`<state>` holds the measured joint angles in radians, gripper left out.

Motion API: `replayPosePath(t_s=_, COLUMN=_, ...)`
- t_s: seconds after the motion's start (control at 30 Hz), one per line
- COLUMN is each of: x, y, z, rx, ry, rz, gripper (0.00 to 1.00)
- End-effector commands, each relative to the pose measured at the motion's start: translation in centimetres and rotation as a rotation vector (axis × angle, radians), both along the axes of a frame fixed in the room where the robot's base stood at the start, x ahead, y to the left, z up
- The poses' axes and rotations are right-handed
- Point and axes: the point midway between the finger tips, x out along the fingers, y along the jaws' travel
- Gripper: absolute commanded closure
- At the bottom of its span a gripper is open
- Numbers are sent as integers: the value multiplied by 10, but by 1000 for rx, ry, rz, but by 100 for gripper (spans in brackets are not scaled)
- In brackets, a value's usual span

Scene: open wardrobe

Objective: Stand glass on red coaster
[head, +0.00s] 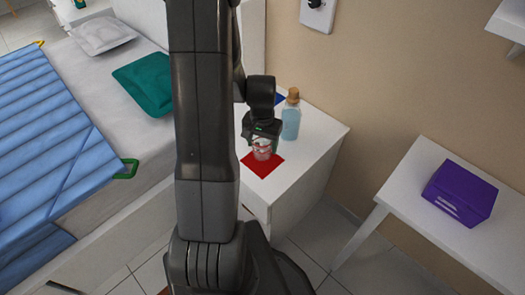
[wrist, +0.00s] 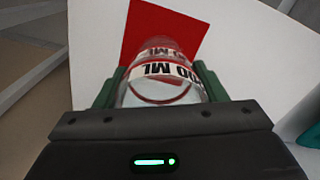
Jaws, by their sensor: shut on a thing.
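The clear glass (head: 262,150) has a white label band with red edges and dark lettering, which reads more clearly in the wrist view (wrist: 161,80). My gripper (head: 262,138) is shut on the glass, with a green finger on each side of it. The red coaster (head: 262,166) lies flat on the white cabinet top. In the head view the glass appears over the coaster; in the wrist view the coaster (wrist: 150,27) shows beyond the glass. I cannot tell whether the glass touches the coaster. My arm covers part of the cabinet's left side.
A corked bottle of blue liquid (head: 291,118) stands close behind and right of the glass. A blue flat piece (head: 280,98) lies farther back. The white cabinet (head: 318,133) has bare top to the right. A bed (head: 60,125) is left; a purple box (head: 461,192) sits on a right-hand table.

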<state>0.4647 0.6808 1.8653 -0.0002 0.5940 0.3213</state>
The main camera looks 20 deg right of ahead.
Motion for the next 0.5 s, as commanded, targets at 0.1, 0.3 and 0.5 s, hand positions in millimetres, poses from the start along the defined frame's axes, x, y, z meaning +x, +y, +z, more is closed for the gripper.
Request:
replayPosePath(t_s=0.1, x=-1, y=0, z=-18, rx=2, ry=4, rz=0, gripper=61)
replayPosePath(t_s=0.3, x=0, y=0, z=-33, rx=1, ry=1, rz=0, gripper=61)
replayPosePath(t_s=0.5, x=0, y=0, z=-33, rx=1, ry=1, rz=0, gripper=61)
